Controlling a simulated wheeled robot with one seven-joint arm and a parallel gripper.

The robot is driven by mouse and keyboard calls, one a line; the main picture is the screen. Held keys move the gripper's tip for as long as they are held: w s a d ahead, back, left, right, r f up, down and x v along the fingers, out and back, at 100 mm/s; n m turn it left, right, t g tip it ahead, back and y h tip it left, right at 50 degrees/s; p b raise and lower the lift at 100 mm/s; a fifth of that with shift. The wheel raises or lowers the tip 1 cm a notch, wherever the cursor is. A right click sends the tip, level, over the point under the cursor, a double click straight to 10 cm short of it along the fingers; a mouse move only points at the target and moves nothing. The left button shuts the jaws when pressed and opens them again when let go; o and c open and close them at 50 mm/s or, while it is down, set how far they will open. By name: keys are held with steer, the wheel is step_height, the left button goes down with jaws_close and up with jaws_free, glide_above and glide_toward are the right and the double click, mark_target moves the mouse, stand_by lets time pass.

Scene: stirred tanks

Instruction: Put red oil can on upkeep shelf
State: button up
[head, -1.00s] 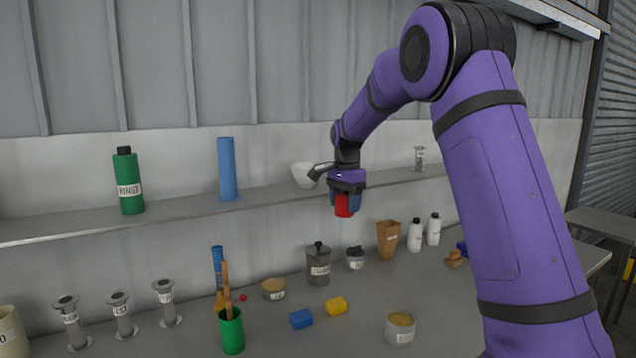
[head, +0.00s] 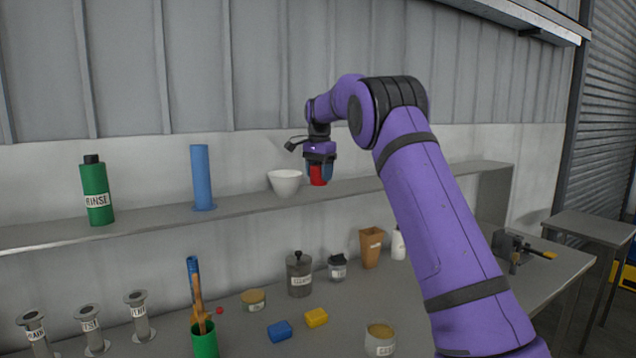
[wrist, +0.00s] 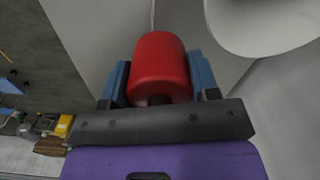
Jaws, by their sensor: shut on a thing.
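The red oil can (head: 318,175) is between the blue fingers of my gripper (head: 319,172), which is shut on it. In the head view they are at the long grey shelf (head: 240,205), just right of the white bowl (head: 285,182). Whether the can touches the shelf or hangs above it I cannot tell. In the wrist view the red can (wrist: 160,68) fills the space between the two blue fingers (wrist: 160,85). The white bowl (wrist: 265,22) is close by at the upper right.
On the shelf stand a green rinse bottle (head: 96,190) and a blue cylinder (head: 202,178). The bench below holds several jars, a green cup (head: 205,340), a blue block (head: 279,331) and a yellow block (head: 316,317). The shelf right of my gripper looks partly clear.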

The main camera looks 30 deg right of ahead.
glide_above(318, 193)
steer(key=shift+w+d+f, duration=0.1)
steer(key=shift+f, duration=1.85)
steer(key=shift+f, duration=0.1)
steer(key=o, duration=1)
